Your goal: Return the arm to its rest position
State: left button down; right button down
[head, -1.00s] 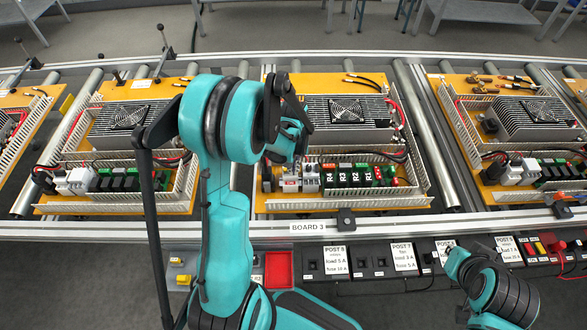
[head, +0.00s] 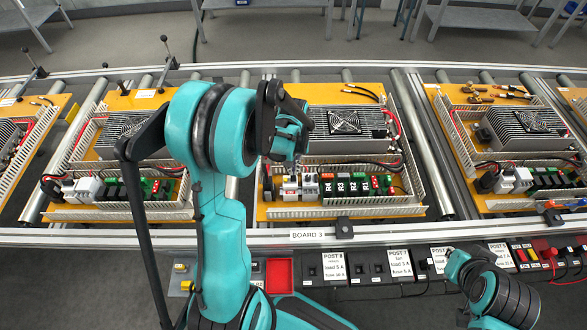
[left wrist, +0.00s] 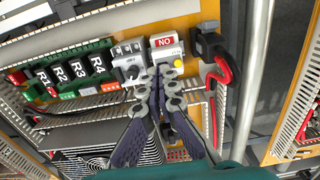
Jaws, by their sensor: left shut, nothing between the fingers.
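My left arm rises through the middle of the head view. Its gripper (head: 296,168) hangs over the left part of the board labelled BOARD 3 (head: 268,212), beside the grey modules and the relay row (head: 350,186). In the left wrist view the gripper (left wrist: 158,72) is shut and empty, its fingertips in front of a white module with a red NO label (left wrist: 166,42). I cannot tell whether the tips touch it. My right arm shows at the lower right of the head view; its fingers cannot be made out.
Other orange boards stand left and right on the roller conveyor (head: 444,150). A red tray (head: 279,276) and a row of labelled posts (head: 400,262) line the front edge. White slotted duct walls and a finned heat sink (head: 350,128) stand on the middle board.

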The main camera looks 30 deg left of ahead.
dwell(0.5)
pick_arm(q)
jog(key=s+d+r+m+t+b, duration=0.6)
jog(key=s+d+r, duration=0.3)
jog(key=s+d, duration=0.2)
jog(key=shift+s+d+r+t, duration=0.15)
jog(key=shift+s+r+t, duration=0.15)
jog(key=shift+s+t, duration=0.3)
dwell(0.4)
